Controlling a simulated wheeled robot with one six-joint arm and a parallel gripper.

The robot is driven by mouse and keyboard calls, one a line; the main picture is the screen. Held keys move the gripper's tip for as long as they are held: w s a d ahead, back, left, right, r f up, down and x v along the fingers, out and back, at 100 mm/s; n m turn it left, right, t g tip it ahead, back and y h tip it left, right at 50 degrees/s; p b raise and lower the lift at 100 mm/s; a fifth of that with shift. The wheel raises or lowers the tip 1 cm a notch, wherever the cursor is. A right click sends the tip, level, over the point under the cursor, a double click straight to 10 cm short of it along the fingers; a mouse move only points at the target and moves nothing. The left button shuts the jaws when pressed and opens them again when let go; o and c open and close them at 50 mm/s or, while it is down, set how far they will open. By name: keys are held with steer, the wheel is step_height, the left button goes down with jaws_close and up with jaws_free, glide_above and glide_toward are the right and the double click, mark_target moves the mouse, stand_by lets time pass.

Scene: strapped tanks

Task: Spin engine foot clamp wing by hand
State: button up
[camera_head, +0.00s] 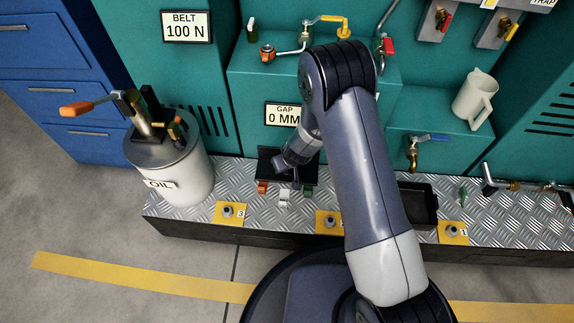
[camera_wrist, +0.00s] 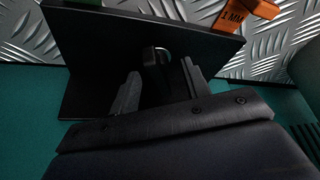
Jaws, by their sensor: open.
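No part in view can be told for sure as a clamp wing. Yellow plates with grey bolt-like fittings lie along the tread-plate ledge: a left plate marked 3 (camera_head: 217,219), a middle one (camera_head: 323,230) partly behind my arm, and a right one (camera_head: 461,240). My gripper (camera_head: 288,167) is at the black rack (camera_head: 268,158), away from these plates. In the wrist view my gripper (camera_wrist: 158,88) is open. A small grey rounded part (camera_wrist: 151,55) of the black rack (camera_wrist: 90,40) shows just beyond and between the fingertips; contact cannot be told.
Orange (camera_head: 262,187), white (camera_head: 284,198) and green tags hang at the rack; the orange tag reads 1 MM (camera_wrist: 234,17) in the wrist view. The oil tank (camera_head: 180,184) stands left, a black tray (camera_head: 418,205) right. A GAP 0 MM sign (camera_head: 283,114) is behind.

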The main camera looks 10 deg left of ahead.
steer(key=shift+c, duration=0.3)
steer(key=c, duration=0.9)
steer(key=m+p, duration=0.1)
steer(key=p, duration=0.3)
steer(key=shift+r+h+p, duration=0.3)
steer(key=shift+r+p, duration=0.05)
steer(key=m+p, duration=0.1)
steer(key=p, duration=0.2)
steer(key=shift+r, duration=0.1)
steer(key=m+p, duration=0.2)
steer(key=p, duration=0.6)
steer(key=shift+w+a+t+h, duration=0.1)
steer(key=shift+t+h, duration=0.2)
steer(key=shift+h, duration=0.1)
steer(key=shift+m+p, duration=0.3)
steer(key=shift+p, duration=0.7)
steer(key=shift+f+m+h+p, duration=0.3)
steer(key=shift+m+p, duration=0.15)
steer(key=shift+m, duration=0.35)
